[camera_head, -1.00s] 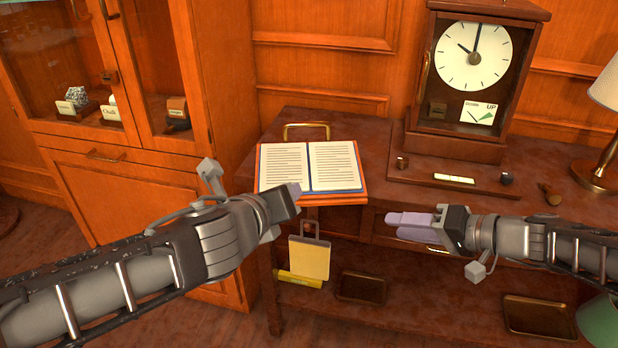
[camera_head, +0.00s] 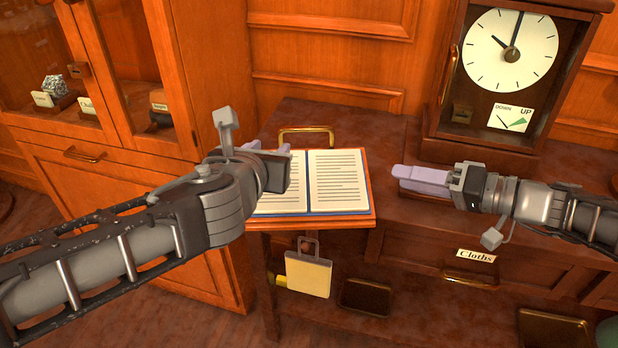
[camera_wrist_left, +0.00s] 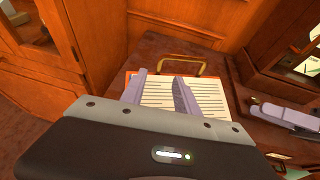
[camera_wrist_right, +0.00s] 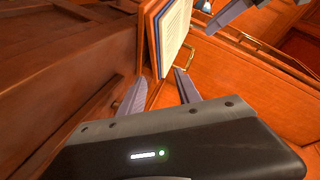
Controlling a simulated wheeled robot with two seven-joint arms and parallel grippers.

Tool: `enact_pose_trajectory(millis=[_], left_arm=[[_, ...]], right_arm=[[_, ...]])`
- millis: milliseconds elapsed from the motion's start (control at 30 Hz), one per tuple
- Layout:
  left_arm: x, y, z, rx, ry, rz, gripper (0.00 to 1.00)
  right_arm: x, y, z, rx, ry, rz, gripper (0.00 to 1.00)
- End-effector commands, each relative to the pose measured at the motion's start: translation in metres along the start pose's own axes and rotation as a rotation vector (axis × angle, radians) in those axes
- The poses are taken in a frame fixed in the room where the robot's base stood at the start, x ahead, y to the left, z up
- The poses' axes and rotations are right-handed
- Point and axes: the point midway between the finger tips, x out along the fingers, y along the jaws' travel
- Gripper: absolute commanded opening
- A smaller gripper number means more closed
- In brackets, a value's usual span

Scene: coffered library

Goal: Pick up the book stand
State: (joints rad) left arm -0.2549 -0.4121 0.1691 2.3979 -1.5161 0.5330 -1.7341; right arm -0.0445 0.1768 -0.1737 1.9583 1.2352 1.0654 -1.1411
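The book stand (camera_head: 369,217) is an orange-brown wooden board with an open book (camera_head: 338,180) on it and a brass handle (camera_head: 305,130) at its back. It sits at the left of the dark desk. My left gripper (camera_head: 268,148) is over its left side, hiding part of the left page. In the left wrist view its fingers (camera_wrist_left: 159,93) are apart with the pages between and beyond them. My right gripper (camera_head: 420,182) points left, just right of the stand, apart from it. The right wrist view shows its fingers (camera_wrist_right: 158,92) spread and empty, with the stand's edge beyond them.
A clock cabinet (camera_head: 512,80) stands at the desk's back right. A tall glazed cabinet (camera_head: 215,80) is on the left. Below the desktop are a "Cloths" drawer label (camera_head: 477,256), a yellow item with a handle (camera_head: 308,275) and a dark tray (camera_head: 365,297).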

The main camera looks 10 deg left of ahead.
Motion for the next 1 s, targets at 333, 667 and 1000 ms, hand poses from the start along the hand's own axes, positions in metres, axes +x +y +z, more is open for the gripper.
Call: enact_pose_trajectory(millis=[333, 667, 1000], left_arm=[[0.011, 0.000, -0.001, 0.000, 0.002, 0.001, 0.37], [0.056, 0.000, -0.002, 0.000, 0.004, 0.000, 0.37], [0.079, 0.000, 0.000, -0.002, 0.001, 0.000, 0.37]], right_arm=[[0.011, 0.000, 0.001, 0.001, -0.002, -0.001, 0.40], [0.056, 0.000, 0.001, 0.001, -0.003, 0.000, 0.40], [0.079, 0.000, 0.000, 0.001, 0.000, 0.000, 0.40]])
